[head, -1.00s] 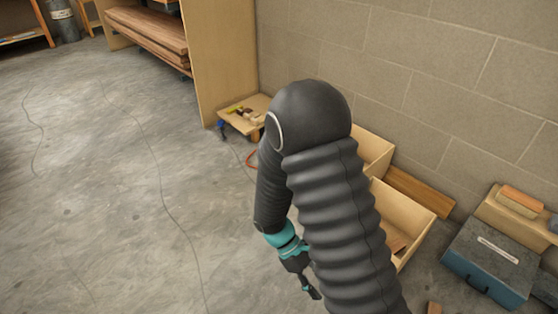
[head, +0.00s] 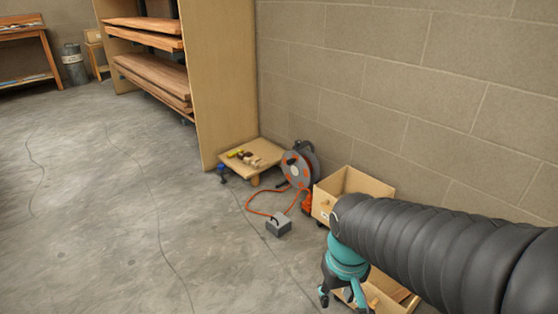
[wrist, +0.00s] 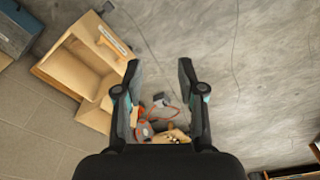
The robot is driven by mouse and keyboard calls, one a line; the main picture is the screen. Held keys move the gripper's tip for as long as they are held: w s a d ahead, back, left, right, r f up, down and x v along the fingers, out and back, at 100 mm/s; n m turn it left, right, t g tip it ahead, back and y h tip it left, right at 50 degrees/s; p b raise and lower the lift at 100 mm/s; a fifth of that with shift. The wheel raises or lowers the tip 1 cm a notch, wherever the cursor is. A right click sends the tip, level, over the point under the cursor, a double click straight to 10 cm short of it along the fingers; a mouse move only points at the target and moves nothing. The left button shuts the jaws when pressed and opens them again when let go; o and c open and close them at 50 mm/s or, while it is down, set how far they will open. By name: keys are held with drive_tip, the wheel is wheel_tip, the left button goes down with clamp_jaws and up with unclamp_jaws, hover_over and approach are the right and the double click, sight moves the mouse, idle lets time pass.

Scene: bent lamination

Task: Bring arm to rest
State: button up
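My arm comes in from the right edge of the head view, covered in a black ribbed sleeve. My gripper (head: 340,292) hangs at its end below a teal wrist section, in front of the wooden boxes. In the wrist view my gripper (wrist: 160,80) has its two dark fingers spread wide apart. Nothing is between the fingertips except distant floor. My gripper holds nothing. The sleeve hides part of the floor at the lower right.
An open wooden box (head: 330,190) stands by the block wall, with another box (wrist: 85,65) near it. A cable reel (head: 300,168), a grey block (head: 278,227) and a low wooden platform (head: 262,152) stand beyond. A lumber rack (head: 222,85) is further back.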

drive_tip(key=s+d+r+m+t, duration=0.1)
drive_tip(key=s+d+r+t, duration=0.1)
drive_tip(key=r, duration=0.3)
drive_tip(key=s+d+r+m+t, duration=0.1)
drive_tip(key=d+r+t, duration=0.1)
drive_tip(key=r, duration=0.2)
drive_tip(key=shift+s+d+r+t, duration=0.2)
drive_tip(key=shift+s+r+t, duration=0.1)
drive_tip(key=shift+s+r, duration=0.05)
